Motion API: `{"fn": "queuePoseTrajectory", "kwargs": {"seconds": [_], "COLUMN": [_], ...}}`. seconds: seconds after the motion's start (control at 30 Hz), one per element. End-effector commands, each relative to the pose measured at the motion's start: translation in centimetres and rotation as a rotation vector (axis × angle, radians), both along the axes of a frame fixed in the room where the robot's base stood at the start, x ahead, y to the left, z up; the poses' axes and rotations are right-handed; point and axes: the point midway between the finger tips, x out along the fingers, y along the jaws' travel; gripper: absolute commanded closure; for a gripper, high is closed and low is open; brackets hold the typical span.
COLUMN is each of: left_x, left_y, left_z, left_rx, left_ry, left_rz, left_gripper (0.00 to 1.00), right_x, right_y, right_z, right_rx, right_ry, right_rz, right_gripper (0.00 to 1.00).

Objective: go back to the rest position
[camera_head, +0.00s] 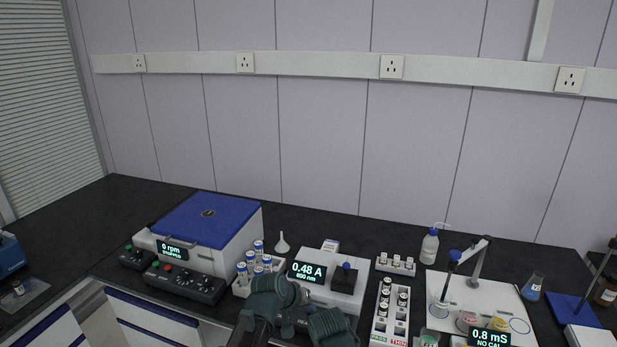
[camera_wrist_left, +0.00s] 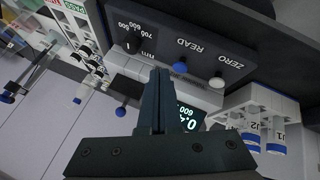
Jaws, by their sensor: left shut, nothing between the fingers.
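My left gripper (camera_wrist_left: 157,98) shows in the left wrist view with its two dark fingers together and nothing between them. In the head view my left arm (camera_head: 272,298) comes up at the bottom middle, in front of the photometer (camera_head: 318,290), whose display reads 0.48 A, 600 nm. The arm hides part of the photometer's front. The left wrist view shows the photometer's panel (camera_wrist_left: 190,47) with READ and ZERO buttons beyond the fingers; I cannot tell how large the gap is.
A blue-lidded centrifuge (camera_head: 205,222) reading 0 rpm stands left of the arm. A rack of capped tubes (camera_head: 258,264) is close beside the arm. A white vial rack (camera_head: 390,315), a bottle (camera_head: 429,246) and a meter (camera_head: 490,338) stand to the right. The air above the bench is clear.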

Motion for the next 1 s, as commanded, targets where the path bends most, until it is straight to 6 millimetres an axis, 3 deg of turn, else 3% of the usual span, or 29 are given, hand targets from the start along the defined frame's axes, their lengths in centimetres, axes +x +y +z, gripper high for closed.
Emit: {"fn": "queuePoseTrajectory", "kwargs": {"seconds": [0.03, 0.2, 0.3, 0.4, 0.57, 1.0], "left_x": [-3.3, -12.7, -16.8, -19.5, -21.1, -21.0], "left_y": [0.0, 2.0, 3.7, 5.1, 6.1, 6.1], "left_z": [-1.0, -3.8, -4.3, -4.3, -4.2, -4.2], "left_rx": [0.068, 0.331, 0.456, 0.541, 0.599, 0.598], "left_ry": [0.051, 0.247, 0.344, 0.412, 0.458, 0.460], "left_rz": [-0.055, -0.220, -0.281, -0.314, -0.333, -0.333], "left_gripper": [1.00, 1.00, 1.00, 1.00, 1.00, 1.00], "right_x": [0.0, 0.0, 0.0, 0.0, 0.0, 0.0], "right_y": [0.0, 0.0, 0.0, 0.0, 0.0, 0.0], "right_z": [0.0, 0.0, 0.0, 0.0, 0.0, 0.0], "right_rx": [0.000, 0.000, 0.000, 0.000, 0.000, 0.000], "right_ry": [0.000, 0.000, 0.000, 0.000, 0.000, 0.000], "right_rz": [0.000, 0.000, 0.000, 0.000, 0.000, 0.000], "right_gripper": [0.50, 0.50, 0.50, 0.50, 0.50, 0.50]}}
